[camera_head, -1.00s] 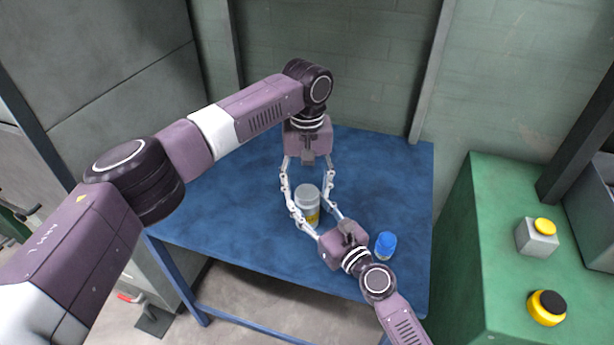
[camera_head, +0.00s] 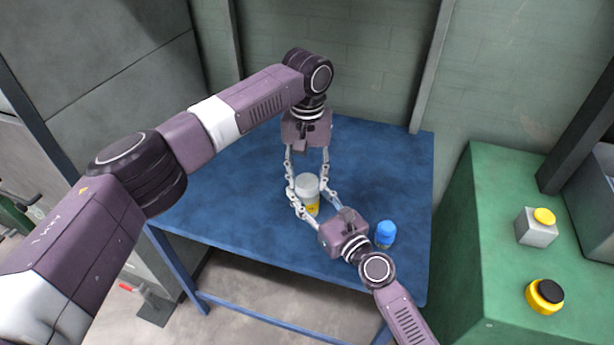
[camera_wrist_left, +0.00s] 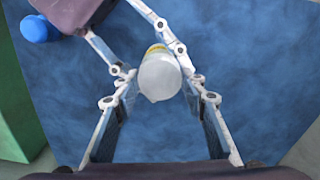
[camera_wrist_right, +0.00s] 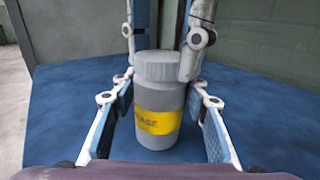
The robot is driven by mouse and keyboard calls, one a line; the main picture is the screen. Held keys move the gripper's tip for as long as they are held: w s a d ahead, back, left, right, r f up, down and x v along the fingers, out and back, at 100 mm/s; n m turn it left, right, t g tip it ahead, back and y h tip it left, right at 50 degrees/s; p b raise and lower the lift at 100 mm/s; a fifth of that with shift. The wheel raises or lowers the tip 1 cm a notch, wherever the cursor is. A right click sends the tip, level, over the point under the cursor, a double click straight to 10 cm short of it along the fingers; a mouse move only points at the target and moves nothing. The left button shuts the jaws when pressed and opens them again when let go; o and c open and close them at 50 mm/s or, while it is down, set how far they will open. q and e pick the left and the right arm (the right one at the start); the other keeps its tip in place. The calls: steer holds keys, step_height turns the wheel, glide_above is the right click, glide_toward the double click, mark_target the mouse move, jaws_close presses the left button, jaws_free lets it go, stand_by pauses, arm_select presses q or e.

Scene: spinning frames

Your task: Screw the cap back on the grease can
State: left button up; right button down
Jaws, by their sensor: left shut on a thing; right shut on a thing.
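The grease can (camera_head: 312,207) stands upright on the blue table, grey with a yellow label; the label also shows in the right wrist view (camera_wrist_right: 158,122). Its grey cap (camera_head: 306,184) sits on top, and in the right wrist view the cap (camera_wrist_right: 158,66) looks level. I cannot tell how tightly it is seated. My left gripper (camera_head: 307,183) reaches down from above and is shut on the cap; the left wrist view shows the cap (camera_wrist_left: 159,77) between its fingers. My right gripper (camera_wrist_right: 159,115) comes from the front right, shut on the can's body.
A blue item (camera_head: 386,233) stands on the table (camera_head: 225,205), right of my right gripper. A green cabinet (camera_head: 490,250) on the right carries a grey box with a yellow button (camera_head: 537,228) and a yellow-and-black round item (camera_head: 545,296). The table's left part is clear.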

arm_select(q)
steer(key=m, duration=0.5)
steer(key=shift+m, duration=0.3)
steer(key=m, duration=0.3)
steer(key=shift+m, duration=0.3)
steer(key=o, duration=1.3)
steer(key=shift+c, duration=0.2)
steer(key=shift+r, duration=0.1)
steer(key=shift+r, duration=2.15)
steer(key=shift+r, duration=0.1)
steer(key=shift+c, duration=0.2)
